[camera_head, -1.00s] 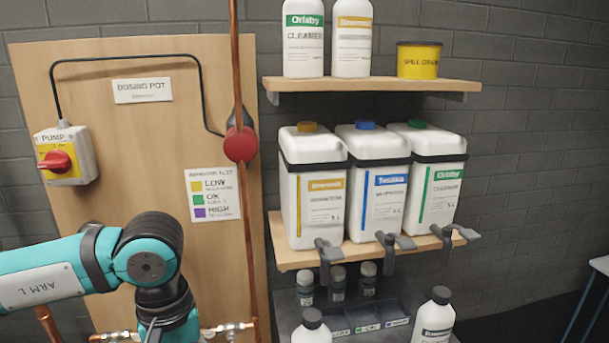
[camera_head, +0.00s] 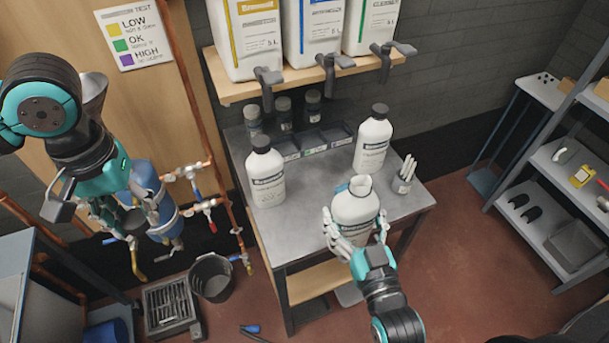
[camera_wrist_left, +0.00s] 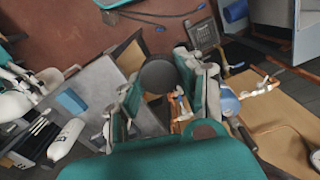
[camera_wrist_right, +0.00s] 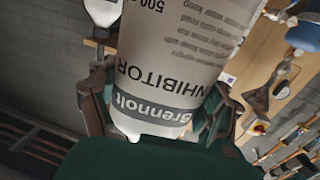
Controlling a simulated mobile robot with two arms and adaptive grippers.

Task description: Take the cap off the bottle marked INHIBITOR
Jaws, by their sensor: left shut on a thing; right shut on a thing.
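The white bottle (camera_head: 354,208) has no cap on it, and its open neck faces up. In the right wrist view its label reads INHIBITOR (camera_wrist_right: 160,75). My right gripper (camera_head: 356,228) is shut around this bottle, at the front of the grey bench. My left gripper (camera_head: 125,222) is well away to the left, in front of the pipes. It is shut on a dark round cap (camera_wrist_left: 158,74), which shows between its fingers in the left wrist view.
Two capped white bottles (camera_head: 266,173) (camera_head: 373,140) stand on the bench (camera_head: 310,205). A cup of white sticks (camera_head: 403,175) stands at its right. Copper pipes with valves (camera_head: 195,180) and a blue vessel (camera_head: 163,220) are by my left gripper. A black bucket (camera_head: 211,278) is on the floor.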

